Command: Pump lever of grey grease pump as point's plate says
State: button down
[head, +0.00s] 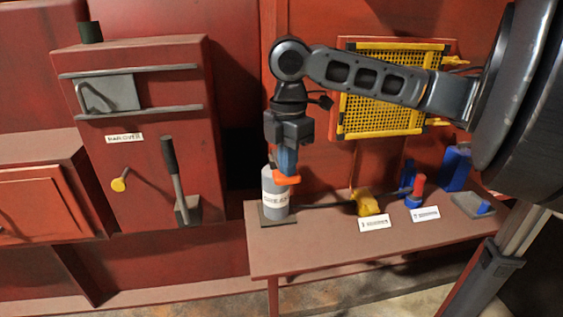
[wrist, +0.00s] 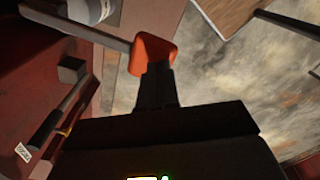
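The grey grease pump (head: 275,183) stands upright at the left end of the red bench, with a white label whose lettering is only partly readable. It also shows at the top of the wrist view (wrist: 84,12). Its lever (wrist: 75,27) runs grey to an orange grip (wrist: 153,50). My gripper (head: 286,170) points down above the pump, its fingertips at the orange grip, and looks shut on it. A dark hose (head: 325,205) runs from the pump toward a yellow point (head: 366,203). A white plate (head: 376,223) stands before it; its marks are too small to read.
A blue point with a red top (head: 415,192) has its own white plate (head: 425,213). A grey tray (head: 470,205) and a blue can (head: 455,168) stand at right. A red cabinet with a black-handled lever (head: 172,170) is left. A yellow mesh guard (head: 385,100) hangs behind my arm.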

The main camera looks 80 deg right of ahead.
aim_at(287, 180)
jog(key=shift+f+b, duration=1.6)
jog(key=shift+f, duration=0.75)
notch_tip(287, 180, up, 6)
jog(key=p, duration=0.4)
jog(key=shift+f+p, duration=0.15)
jog(key=shift+p, duration=0.25)
jog(key=shift+f, duration=0.1)
notch_tip(287, 180, down, 6)
jog(key=b, duration=0.4)
jog(key=shift+r+b, duration=0.25)
jog(key=shift+b, duration=0.1)
notch_tip(287, 180, up, 6)
jog(key=p, duration=0.4)
jog(key=shift+f+p, duration=0.15)
jog(key=shift+p, duration=0.2)
